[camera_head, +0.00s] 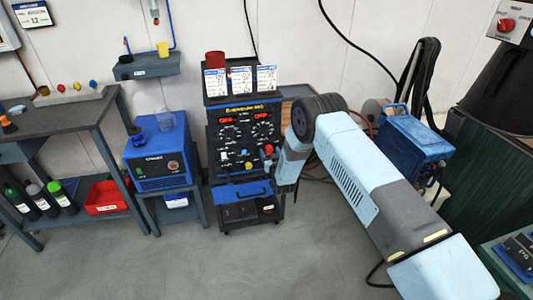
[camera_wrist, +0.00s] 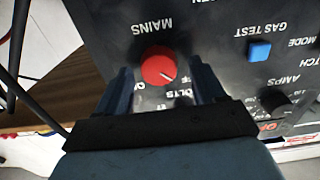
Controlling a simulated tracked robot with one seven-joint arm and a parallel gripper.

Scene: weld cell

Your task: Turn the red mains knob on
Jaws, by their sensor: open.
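The red mains knob (camera_wrist: 158,67) is a round dial on the dark panel of the welder (camera_head: 236,112), under upside-down MAINS lettering in the wrist view. Its pale pointer line slants to the lower right, toward a partly hidden label ending in "F"; another label is partly hidden at lower left. In the head view the knob (camera_head: 268,149) shows just left of my arm's end. My gripper (camera_wrist: 163,73) is open, with one dark finger on each side of the knob. Small gaps show between knob and fingers; I cannot tell how deep the fingers reach.
A blue button (camera_wrist: 260,51) and a black amps knob (camera_wrist: 275,102) sit beside the mains knob. A blue drawer (camera_head: 241,190) is below the panel. A blue machine (camera_head: 158,155) stands left and another blue unit (camera_head: 412,145) right. Open floor lies in front.

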